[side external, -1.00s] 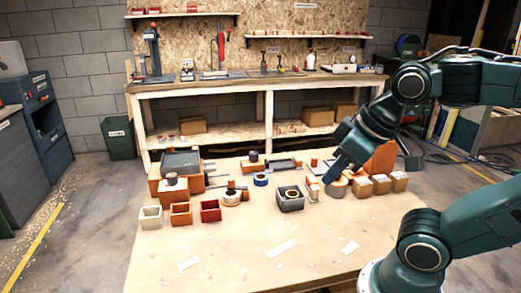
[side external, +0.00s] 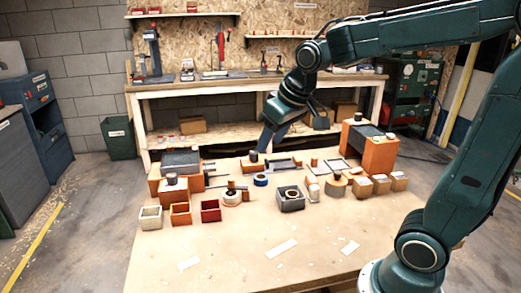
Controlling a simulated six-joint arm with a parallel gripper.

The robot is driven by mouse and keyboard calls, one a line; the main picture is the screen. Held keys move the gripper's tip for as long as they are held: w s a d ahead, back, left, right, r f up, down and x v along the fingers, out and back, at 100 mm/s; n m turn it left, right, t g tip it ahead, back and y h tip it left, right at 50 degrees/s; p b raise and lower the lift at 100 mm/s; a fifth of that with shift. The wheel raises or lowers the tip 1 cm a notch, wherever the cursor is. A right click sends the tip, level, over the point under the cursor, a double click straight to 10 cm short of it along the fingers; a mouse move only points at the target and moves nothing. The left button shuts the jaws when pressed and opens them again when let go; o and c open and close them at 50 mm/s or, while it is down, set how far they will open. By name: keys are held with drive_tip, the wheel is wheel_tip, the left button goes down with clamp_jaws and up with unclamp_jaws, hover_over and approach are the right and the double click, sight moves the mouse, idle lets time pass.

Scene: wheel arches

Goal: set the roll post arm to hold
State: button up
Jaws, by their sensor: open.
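My gripper (side external: 265,147) points down over the back of the wooden table, beside and above an orange block with a dark round top (side external: 252,160). Its fingertips are small and dark here, and I see nothing held between them. A white roll (side external: 232,198) stands mid-table with a brown post (side external: 231,185) at it and a thin dark bar beside it. A blue ring (side external: 261,180) lies just behind and to the right. Which of these parts is the roll post arm, and how it is set, I cannot tell at this size.
A grey box with a ring (side external: 290,198) stands mid-table. Small open bins (side external: 181,213) line the front left. Orange housings stand at the left and at the back right (side external: 378,155). The table front (side external: 230,255) is mostly clear.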

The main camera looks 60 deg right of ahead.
drive_tip(key=w+d+f+m, duration=0.1)
drive_tip(key=w+d+f, duration=0.2)
drive_tip(key=w, duration=0.3)
drive_tip(key=w+d+f, duration=0.3)
drive_tip(key=w, duration=0.3)
drive_tip(key=g, duration=0.1)
approach(232, 179)
drive_tip(key=shift+m+h, duration=0.3)
drive_tip(key=shift+m, duration=0.1)
drive_tip(key=v, duration=0.4)
drive_tip(key=shift+s+a+r, duration=0.2)
drive_tip(key=shift+a, duration=0.1)
drive_tip(key=shift+f, duration=0.15)
drive_tip(key=shift+x, duration=6.75)
drive_tip(key=shift+w, duration=0.15)
clamp_jaws()
